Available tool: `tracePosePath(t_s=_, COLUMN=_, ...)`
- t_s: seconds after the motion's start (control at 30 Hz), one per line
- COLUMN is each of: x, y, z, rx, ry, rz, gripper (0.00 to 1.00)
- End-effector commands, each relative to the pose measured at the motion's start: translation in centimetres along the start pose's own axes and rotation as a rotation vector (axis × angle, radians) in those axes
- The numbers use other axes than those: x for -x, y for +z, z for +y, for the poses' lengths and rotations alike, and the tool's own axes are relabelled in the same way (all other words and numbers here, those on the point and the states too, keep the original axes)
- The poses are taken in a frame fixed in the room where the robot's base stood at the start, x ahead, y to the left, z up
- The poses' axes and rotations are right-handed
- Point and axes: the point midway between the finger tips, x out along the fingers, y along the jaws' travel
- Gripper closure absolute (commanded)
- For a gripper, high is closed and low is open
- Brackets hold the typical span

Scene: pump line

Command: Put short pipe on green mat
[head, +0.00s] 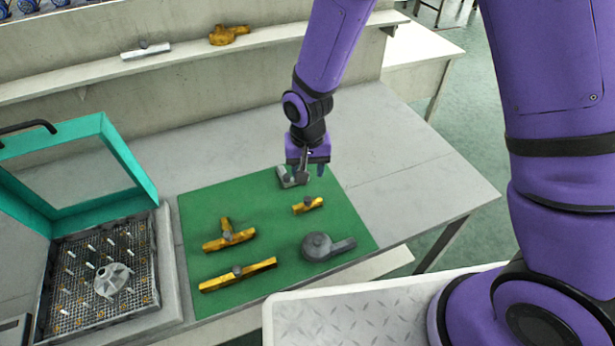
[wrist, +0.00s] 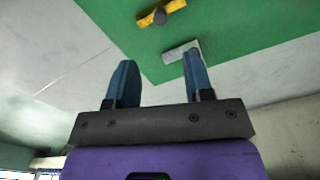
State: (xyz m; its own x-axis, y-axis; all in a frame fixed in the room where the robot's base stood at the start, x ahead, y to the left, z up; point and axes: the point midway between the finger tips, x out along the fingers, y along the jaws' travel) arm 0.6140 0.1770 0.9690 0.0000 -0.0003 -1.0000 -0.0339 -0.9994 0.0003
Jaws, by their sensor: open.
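The green mat (head: 270,270) lies on the grey bench. A short light-grey pipe-like piece (head: 287,180) lies on its far part, close beside and partly behind my gripper (head: 307,170). A short yellow pipe (head: 309,205) with a grey knob lies on the mat, nearer the camera. I cannot tell from the pictures which of the two the task means. In the wrist view, my gripper (wrist: 157,62) is open with nothing held between its fingers. The grey piece (wrist: 178,53) shows beyond the right finger, with the yellow pipe (wrist: 150,19) farther off.
The mat also bears a yellow tee (head: 230,240), a long yellow pipe (head: 238,274) and a grey pump-like part (head: 318,247). A teal-lidded basket machine (head: 100,285) stands open at left. The back shelf (head: 185,50) holds two parts. The bench right of the mat is clear.

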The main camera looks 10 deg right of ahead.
Motion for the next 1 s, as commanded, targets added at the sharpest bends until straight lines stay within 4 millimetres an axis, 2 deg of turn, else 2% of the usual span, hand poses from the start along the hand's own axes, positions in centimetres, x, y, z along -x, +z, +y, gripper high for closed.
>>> tracePosePath(t_s=0.33, x=0.8, y=0.0, z=0.1, rx=-0.001, ry=-0.001, rz=0.001, gripper=0.53)
tracePosePath(t_s=0.47, x=2.6, y=-0.5, z=0.9, rx=-0.002, ry=-0.007, rz=0.019, gripper=0.53)
tracePosePath(t_s=0.57, x=5.6, y=-1.0, z=2.4, rx=-0.002, ry=-0.015, rz=0.046, gripper=0.53)
tracePosePath(t_s=0.73, x=11.8, y=-1.3, z=5.9, rx=0.000, ry=-0.028, rz=0.103, gripper=0.53)
tracePosePath(t_s=1.0, x=20.4, y=0.5, z=11.9, rx=0.003, ry=-0.039, rz=0.193, gripper=0.53)
